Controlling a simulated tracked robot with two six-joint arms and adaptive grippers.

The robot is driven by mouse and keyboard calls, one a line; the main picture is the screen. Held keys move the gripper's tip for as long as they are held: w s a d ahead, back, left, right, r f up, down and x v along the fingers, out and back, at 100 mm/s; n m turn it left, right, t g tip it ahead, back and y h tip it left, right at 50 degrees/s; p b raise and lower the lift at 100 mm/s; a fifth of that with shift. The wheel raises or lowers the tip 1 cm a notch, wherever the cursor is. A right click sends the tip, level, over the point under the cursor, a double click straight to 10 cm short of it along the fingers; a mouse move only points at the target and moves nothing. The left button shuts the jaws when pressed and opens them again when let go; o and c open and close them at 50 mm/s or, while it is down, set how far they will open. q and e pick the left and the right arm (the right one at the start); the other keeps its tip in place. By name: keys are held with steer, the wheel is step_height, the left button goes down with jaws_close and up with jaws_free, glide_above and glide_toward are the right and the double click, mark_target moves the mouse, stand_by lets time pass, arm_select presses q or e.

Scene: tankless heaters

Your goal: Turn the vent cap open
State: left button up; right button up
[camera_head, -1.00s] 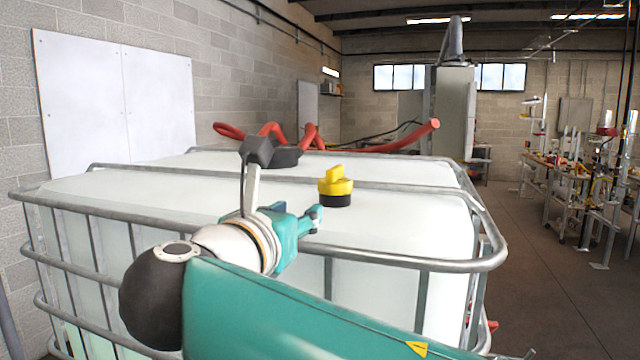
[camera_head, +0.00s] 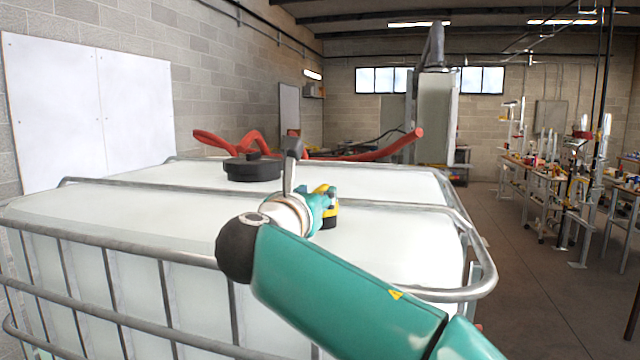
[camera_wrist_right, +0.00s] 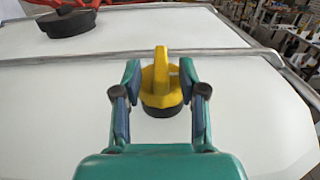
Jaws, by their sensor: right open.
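The yellow vent cap (camera_wrist_right: 161,85) with a raised upright grip bar sits on a black base on top of the white tank (camera_head: 390,235). In the head view the cap (camera_head: 331,212) is partly hidden behind my right gripper (camera_head: 324,200). In the right wrist view my right gripper (camera_wrist_right: 160,88) is open, with one finger on each side of the cap's grip bar. Gaps show between the fingers and the bar. My left gripper is not in view.
A metal tube cage (camera_head: 430,290) rings the tank, with a bar (camera_wrist_right: 120,58) crossing the top just behind the cap. A large black lid (camera_head: 252,168) and a red hose (camera_head: 385,148) lie farther back. Cluttered workbenches (camera_head: 545,175) stand at the right.

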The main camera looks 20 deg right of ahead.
mark_target(320, 187)
steer(key=shift+p+x, duration=0.35)
steer(key=shift+x, duration=1.35)
jaws_close()
